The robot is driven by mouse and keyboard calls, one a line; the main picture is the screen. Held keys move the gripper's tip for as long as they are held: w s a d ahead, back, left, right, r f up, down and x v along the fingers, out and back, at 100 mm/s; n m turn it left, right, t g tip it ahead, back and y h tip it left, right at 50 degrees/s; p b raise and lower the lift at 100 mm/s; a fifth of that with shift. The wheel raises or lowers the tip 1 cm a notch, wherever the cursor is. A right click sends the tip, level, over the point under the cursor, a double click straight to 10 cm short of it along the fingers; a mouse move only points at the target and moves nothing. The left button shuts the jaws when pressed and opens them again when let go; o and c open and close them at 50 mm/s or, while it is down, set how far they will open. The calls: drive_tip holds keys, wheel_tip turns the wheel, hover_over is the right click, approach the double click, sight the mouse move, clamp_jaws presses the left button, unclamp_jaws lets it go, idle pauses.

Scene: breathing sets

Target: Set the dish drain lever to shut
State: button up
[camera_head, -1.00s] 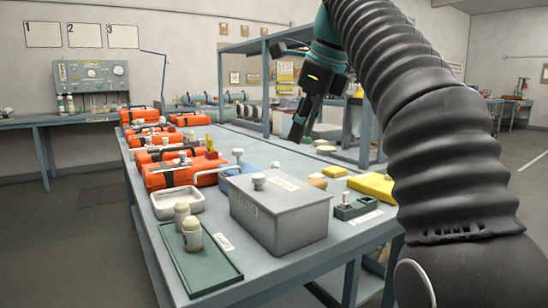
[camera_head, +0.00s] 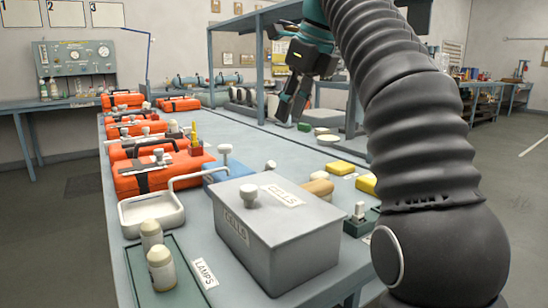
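A white square dish (camera_head: 130,222) sits on the near left of the bench. A thin pale bent rod (camera_head: 190,178) rises at its back right edge and runs right toward a pale round knob on a short stem (camera_head: 225,150); I cannot tell surely which part is the drain lever or its setting. My gripper (camera_head: 291,110) hangs in the air beyond the dish, to the right of the knob in the picture, pointing down. Its dark fingers look apart with nothing between them, and it touches nothing visible.
A grey lidded box marked CELLS (camera_head: 285,240) stands right of the dish. Orange cases (camera_head: 150,172) line the left side behind it. A green tray with two pale bottles (camera_head: 190,268) lies in front. Yellow blocks (camera_head: 340,167) lie right. The bench middle (camera_head: 240,135) is clear.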

sight(273, 164)
drive_tip(key=b+x, duration=0.1)
drive_tip(key=x, duration=1.1)
drive_tip(key=shift+f, duration=0.1)
drive_tip(key=shift+c, duration=0.2)
clamp_jaws()
